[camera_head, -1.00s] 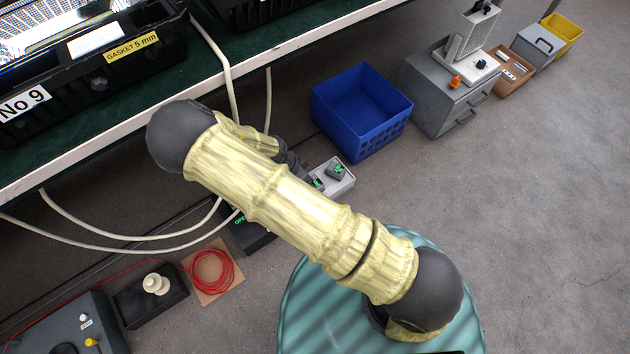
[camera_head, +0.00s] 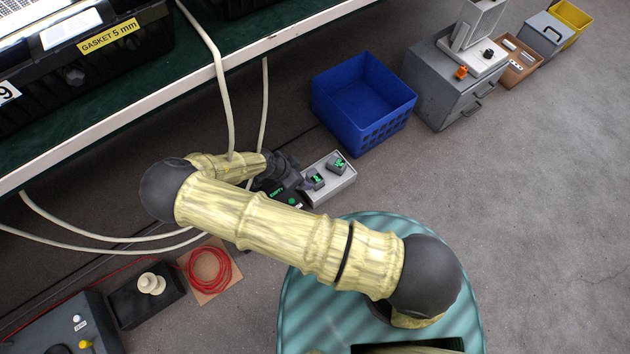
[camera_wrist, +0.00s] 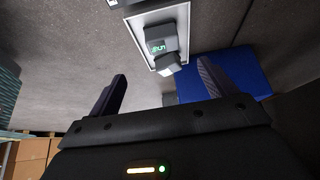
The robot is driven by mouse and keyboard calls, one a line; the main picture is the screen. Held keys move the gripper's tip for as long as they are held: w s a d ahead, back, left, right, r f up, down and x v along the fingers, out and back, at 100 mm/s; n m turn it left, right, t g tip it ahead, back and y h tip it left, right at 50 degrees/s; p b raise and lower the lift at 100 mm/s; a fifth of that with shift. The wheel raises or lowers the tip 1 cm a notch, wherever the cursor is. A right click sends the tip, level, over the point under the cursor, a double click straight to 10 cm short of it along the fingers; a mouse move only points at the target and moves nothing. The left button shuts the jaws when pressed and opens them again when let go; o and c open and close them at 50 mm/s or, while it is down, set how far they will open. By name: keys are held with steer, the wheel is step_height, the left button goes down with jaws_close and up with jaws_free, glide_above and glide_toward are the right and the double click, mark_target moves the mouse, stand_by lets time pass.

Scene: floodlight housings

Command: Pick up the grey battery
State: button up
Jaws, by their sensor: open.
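A dark grey battery (camera_head: 315,180) with green markings sits in a shallow light grey tray (camera_head: 345,185) on the floor. A second, similar battery (camera_head: 337,164) sits beside it in the same tray. In the wrist view one grey battery (camera_wrist: 160,40) with green characters lies in the tray (camera_wrist: 133,22), ahead of my gripper. My gripper (camera_wrist: 162,70) is open, with its dark fingers apart and nothing between them. In the head view my gripper (camera_head: 285,165) is partly hidden by my arm, left of the tray and apart from the batteries.
A blue crate (camera_head: 362,100) stands behind the tray, and a grey drawer cabinet (camera_head: 440,90) further right. Pale cables (camera_head: 222,85) hang from the shelf near my arm. Floor at right is clear.

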mark_target(315, 177)
steer(key=b+x, duration=0.4)
steer(key=x, duration=0.6)
steer(key=shift+w+r+b, duration=0.1)
steer(key=shift+w+b, duration=0.1)
steer(key=shift+b, duration=0.1)
steer(key=b+x, duration=0.4)
steer(key=x, duration=0.1)
steer(key=shift+w, duration=0.15)
steer(key=shift+c, duration=0.4)
steer(key=c, duration=1.2)
step_height(315, 177, up, 10)
steer(key=p, duration=0.6)
